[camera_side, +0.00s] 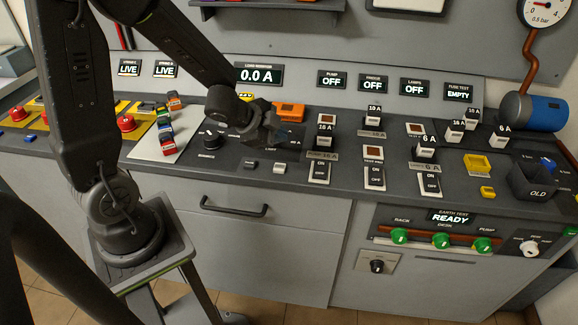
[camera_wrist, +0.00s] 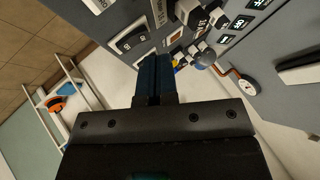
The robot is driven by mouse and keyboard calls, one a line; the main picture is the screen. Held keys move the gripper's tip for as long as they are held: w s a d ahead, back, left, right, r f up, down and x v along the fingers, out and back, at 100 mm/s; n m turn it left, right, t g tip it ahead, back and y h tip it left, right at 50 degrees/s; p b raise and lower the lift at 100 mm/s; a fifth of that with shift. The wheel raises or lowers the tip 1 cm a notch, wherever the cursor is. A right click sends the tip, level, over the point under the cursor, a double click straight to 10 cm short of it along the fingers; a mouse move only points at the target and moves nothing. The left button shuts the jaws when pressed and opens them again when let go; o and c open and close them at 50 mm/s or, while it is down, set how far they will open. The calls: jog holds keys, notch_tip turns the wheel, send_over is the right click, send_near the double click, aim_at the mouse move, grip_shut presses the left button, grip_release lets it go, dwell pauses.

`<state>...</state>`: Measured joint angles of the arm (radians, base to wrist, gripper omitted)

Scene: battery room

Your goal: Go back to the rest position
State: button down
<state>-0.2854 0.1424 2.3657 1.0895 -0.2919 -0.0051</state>
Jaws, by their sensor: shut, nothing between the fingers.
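My gripper (camera_side: 272,130) hangs above the left-middle part of the dark console top, with its fingers near an orange device (camera_side: 288,111). In the wrist view my gripper's blue fingers (camera_wrist: 154,78) are together with nothing visible between them. The arm reaches over the console from the left. No mark for a rest position shows in either view.
A white panel with coloured pieces (camera_side: 167,140) lies left. A black OLD bin (camera_side: 533,181) and blue cylinder (camera_side: 536,112) are at the right. The air above the console's front looks clear.

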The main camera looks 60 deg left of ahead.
jog(key=s+d+r+n+g+y, duration=0.1)
jog(key=s+r+n+y, duration=0.35)
jog(key=r+n, duration=0.4)
jog(key=s+d+r+n+g+h, duration=0.1)
jog(key=s+d+r+h, duration=0.1)
jog(key=s, duration=0.4)
jog(key=s+d+r+g+h, duration=0.1)
jog(key=s+d+r+h, duration=0.1)
jog(key=s+d+r, duration=0.2)
jog(key=shift+s+d+n+g, duration=0.35)
jog(key=shift+s+d, duration=0.6)
jog(key=shift+s, duration=0.2)
